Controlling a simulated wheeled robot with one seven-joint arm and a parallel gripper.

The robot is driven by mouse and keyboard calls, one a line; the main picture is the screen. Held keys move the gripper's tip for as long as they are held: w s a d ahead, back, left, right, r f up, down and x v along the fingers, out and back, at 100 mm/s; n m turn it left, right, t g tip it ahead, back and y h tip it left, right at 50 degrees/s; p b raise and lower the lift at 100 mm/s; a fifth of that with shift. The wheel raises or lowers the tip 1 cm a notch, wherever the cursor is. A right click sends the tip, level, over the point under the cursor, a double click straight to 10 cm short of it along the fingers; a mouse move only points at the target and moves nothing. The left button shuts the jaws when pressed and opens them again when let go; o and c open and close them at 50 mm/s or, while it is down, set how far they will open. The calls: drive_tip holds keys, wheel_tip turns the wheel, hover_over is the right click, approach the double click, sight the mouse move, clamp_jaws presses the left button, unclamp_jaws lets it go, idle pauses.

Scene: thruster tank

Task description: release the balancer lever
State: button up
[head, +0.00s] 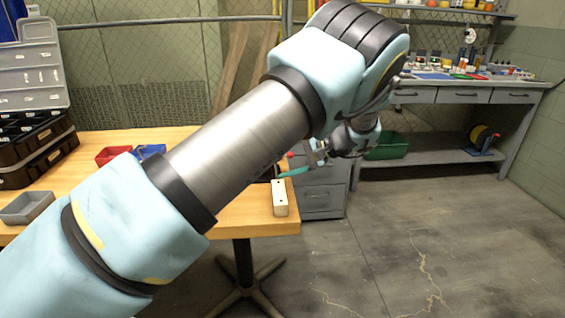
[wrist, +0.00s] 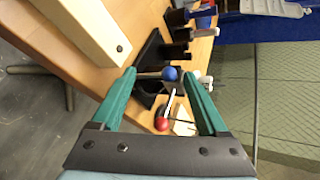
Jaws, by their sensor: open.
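Two levers show in the wrist view. One has a blue ball knob (wrist: 171,74) on a short metal rod that runs to a black bracket (wrist: 152,58). The other has a red ball knob (wrist: 162,124) on a pale rod. I cannot tell from the pictures which one is the balancer lever. My gripper (wrist: 159,74) is open, with green fingers either side of the blue knob in the picture. Contact cannot be made out. In the head view my gripper (head: 292,166) is small, over the table's right end, and the levers are mostly hidden.
A cream block (head: 280,198) sits at the right edge of the wooden table (head: 258,215); it also shows in the wrist view (wrist: 93,35). Red (head: 113,155) and grey (head: 27,207) bins stand left. A workbench (head: 450,92) is behind right. The floor at right is clear.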

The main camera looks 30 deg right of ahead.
drive_tip(key=b+v, duration=0.1)
drive_tip(key=v, duration=0.9)
drive_tip(key=shift+s+d+r+b, duration=0.15)
drive_tip(key=shift+s+d+b, duration=0.1)
drive_tip(key=shift+b, duration=0.15)
